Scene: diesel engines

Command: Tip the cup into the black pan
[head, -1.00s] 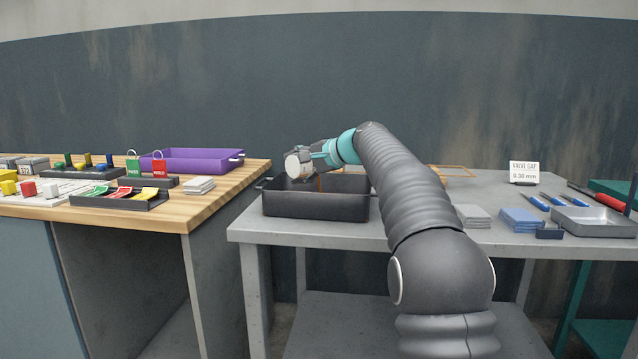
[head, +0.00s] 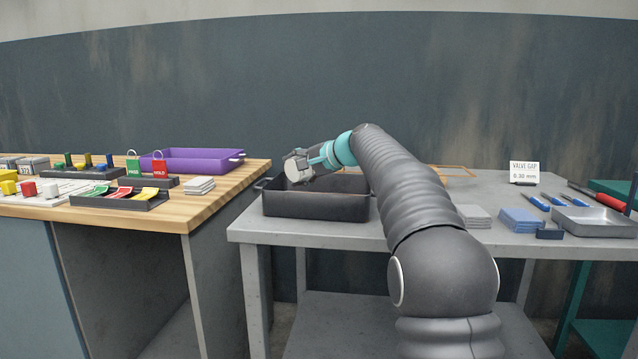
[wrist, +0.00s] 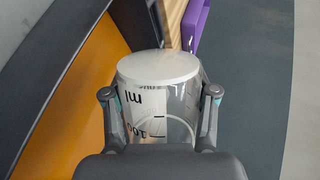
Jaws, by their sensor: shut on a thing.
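My gripper (head: 303,167) is shut on the cup (head: 293,171), held above the left part of the black pan (head: 315,205). In the wrist view, the cup (wrist: 158,100) is clear, with black markings that read upside down and a pale round end. The fingers of my gripper (wrist: 160,105) press on both sides of it. The cup is tilted, and I see no liquid in it. Orange liquid (wrist: 72,95) appears inside the dark-walled pan (wrist: 143,20) in the wrist view. The pan's inside is mostly hidden in the head view.
The pan stands on a grey table (head: 440,238). A wooden bench (head: 225,190) with a purple tray (head: 195,160) is at left. A sign (head: 524,172) stands behind.

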